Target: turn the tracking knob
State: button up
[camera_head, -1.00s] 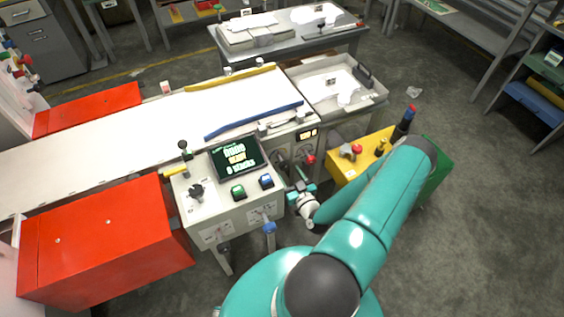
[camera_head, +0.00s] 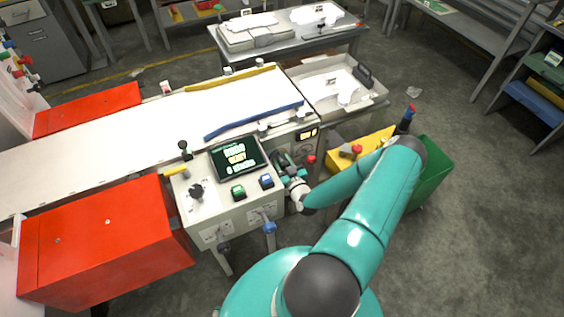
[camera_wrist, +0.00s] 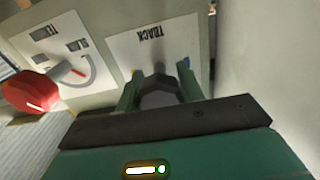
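The tracking knob (camera_wrist: 159,94) is a dark grey knob in the wrist view, below a white plate (camera_wrist: 150,45) marked TRACK. My gripper (camera_wrist: 160,88) has its two green fingers apart, one on each side of the knob. I cannot tell whether the fingers touch it. In the head view my gripper (camera_head: 283,163) is at the side of the machine, just right of the control box (camera_head: 240,215). There the arm's end hides the knob.
A red knob (camera_wrist: 32,92) with a dial plate sits left of the tracking knob in the wrist view. The control box carries a lit screen (camera_head: 238,158). A yellow box (camera_head: 345,165) and a green bin (camera_head: 434,175) stand close to my arm.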

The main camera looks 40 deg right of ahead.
jog(key=shift+m, duration=2.1)
jog(key=o, duration=1)
jog(key=shift+s, duration=0.15)
jog(key=v, duration=1.3)
jog(key=shift+s+a, duration=0.15)
jog(key=shift+s, duration=0.1)
